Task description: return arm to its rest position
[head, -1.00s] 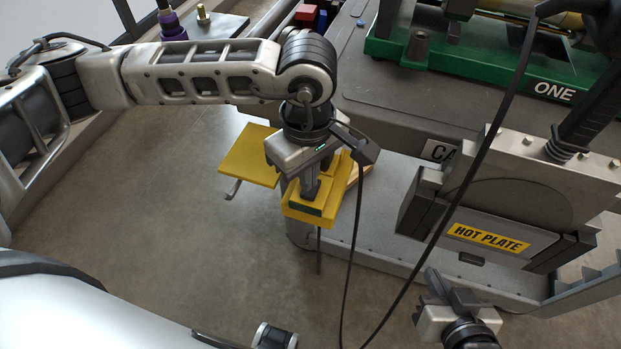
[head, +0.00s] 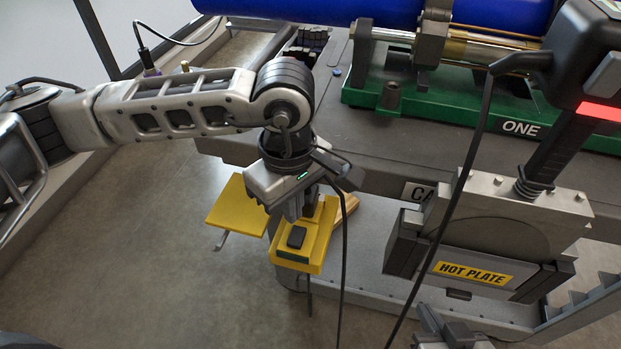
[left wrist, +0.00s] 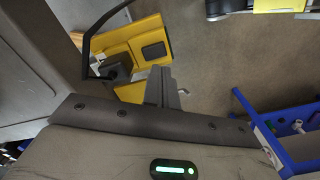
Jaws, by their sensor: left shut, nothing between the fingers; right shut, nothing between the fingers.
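My left arm (head: 190,103) reaches in from the left of the head view and bends down at its black joint. My left gripper (head: 302,208) is shut and empty, just above or behind a yellow box (head: 317,240) with a black block-like part on its face. Whether they touch is hard to tell. In the left wrist view the shut fingers (left wrist: 162,88) show beside the yellow box (left wrist: 135,45). My right gripper (head: 440,325) is shut at the bottom edge of the head view, partly cut off, below the hot plate (head: 475,272).
A yellow flap (head: 237,207) sits left of the box. The hot plate hangs at the cart's side, with black cables nearby. The grey cart top (head: 330,130) carries a green base (head: 430,110) and blue pipe (head: 330,10). Floor (head: 170,270) is clear at lower left.

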